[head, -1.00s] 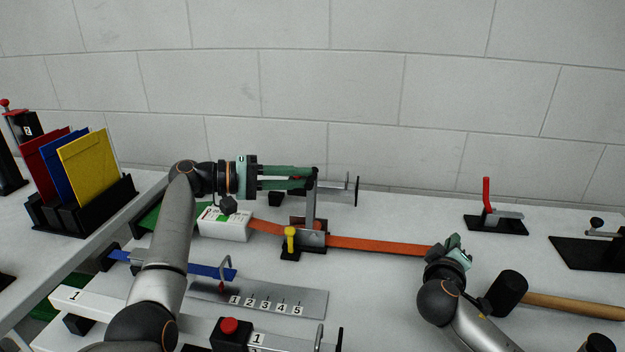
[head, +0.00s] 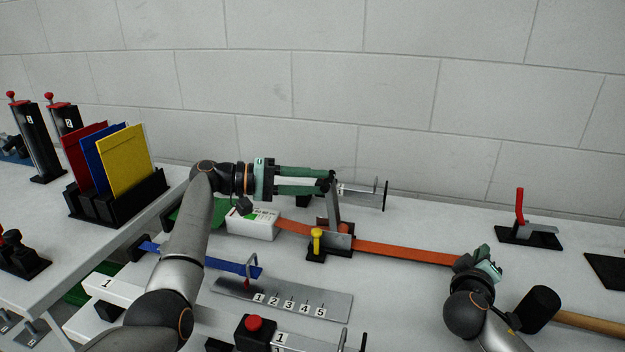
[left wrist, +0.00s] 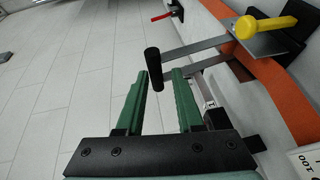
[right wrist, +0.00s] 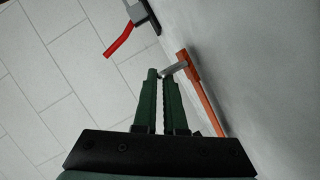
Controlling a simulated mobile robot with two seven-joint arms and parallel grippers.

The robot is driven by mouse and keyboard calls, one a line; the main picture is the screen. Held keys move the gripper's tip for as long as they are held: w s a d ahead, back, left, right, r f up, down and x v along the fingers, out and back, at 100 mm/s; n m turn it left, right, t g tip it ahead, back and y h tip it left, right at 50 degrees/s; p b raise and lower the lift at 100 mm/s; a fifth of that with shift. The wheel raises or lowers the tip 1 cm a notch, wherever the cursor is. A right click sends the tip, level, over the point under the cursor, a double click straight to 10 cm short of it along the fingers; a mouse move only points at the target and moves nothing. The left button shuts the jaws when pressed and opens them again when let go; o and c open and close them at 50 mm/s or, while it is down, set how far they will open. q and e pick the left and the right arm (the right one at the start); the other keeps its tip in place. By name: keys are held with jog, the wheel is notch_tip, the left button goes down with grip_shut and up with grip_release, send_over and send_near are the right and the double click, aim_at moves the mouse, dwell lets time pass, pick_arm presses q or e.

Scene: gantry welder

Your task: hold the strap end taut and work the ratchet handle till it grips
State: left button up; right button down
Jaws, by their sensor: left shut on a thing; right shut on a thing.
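The ratchet (head: 341,241) is a metal frame on a black base with a yellow knob (head: 316,238). The orange strap (head: 405,252) runs through it, from a white box at left to my right gripper. The ratchet handle (head: 334,207) stands up, leaning slightly left. My left gripper (head: 326,183) is shut on its top; the black handle grip (left wrist: 153,66) shows between the fingers in the left wrist view. My right gripper (head: 474,262) is shut on the strap end; a grey bar (right wrist: 175,68) at this end meets the fingertips in the right wrist view. The strap looks straight.
A numbered metal plate (head: 292,301) and a blue strap (head: 228,266) lie in front. A red button box (head: 254,331) is nearer. A mallet (head: 540,308) lies just right of my right gripper. A red-handled clamp (head: 520,207) stands at back right.

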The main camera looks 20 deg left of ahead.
pick_arm(q)
jog(key=o, duration=0.4)
jog(key=shift+d+f, duration=0.2)
jog(key=shift+f, duration=0.65)
jog(key=shift+s, duration=0.1)
jog(key=v, duration=1.2)
jog(key=shift+a+r, duration=0.1)
jog(key=shift+r, duration=0.2)
